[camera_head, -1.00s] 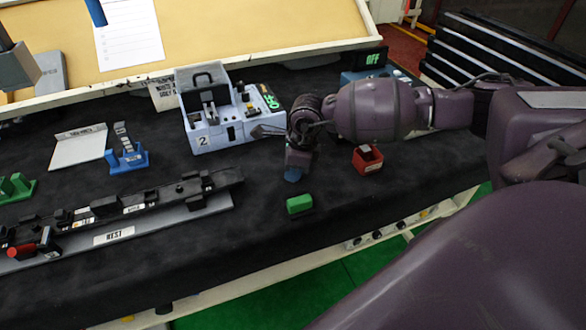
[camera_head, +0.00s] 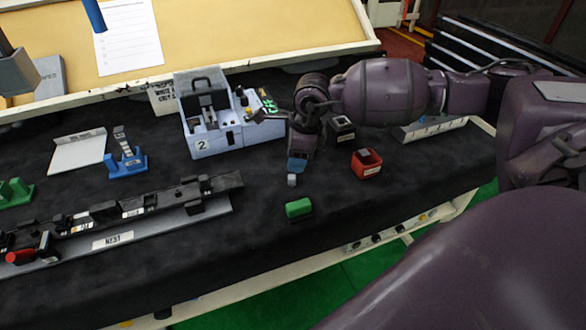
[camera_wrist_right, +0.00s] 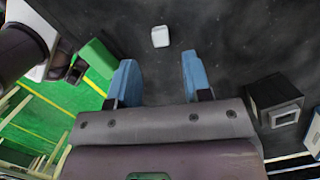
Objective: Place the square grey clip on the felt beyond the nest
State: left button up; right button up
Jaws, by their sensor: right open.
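The square grey clip (camera_head: 292,180) is a small light grey block on the black felt, right of the nest (camera_head: 112,241), whose grey strip carries long black parts. In the right wrist view the clip (camera_wrist_right: 160,37) lies on the felt ahead of the gap between my fingers, apart from both. My right gripper (camera_head: 297,165) is open and empty just above the clip; its two blue fingers (camera_wrist_right: 159,65) stand wide apart in the right wrist view.
A green block (camera_head: 298,208) lies just in front of the clip, and a red box (camera_head: 367,163) stands to the right. A pale blue device marked 2 (camera_head: 215,130) stands behind left. A dark box (camera_head: 341,129) is behind right. Felt left of the clip is clear.

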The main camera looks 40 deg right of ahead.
notch_tip(320, 180, up, 6)
jog(key=shift+s+d, duration=0.35)
jog(key=shift+d, duration=0.1)
dwell(0.3)
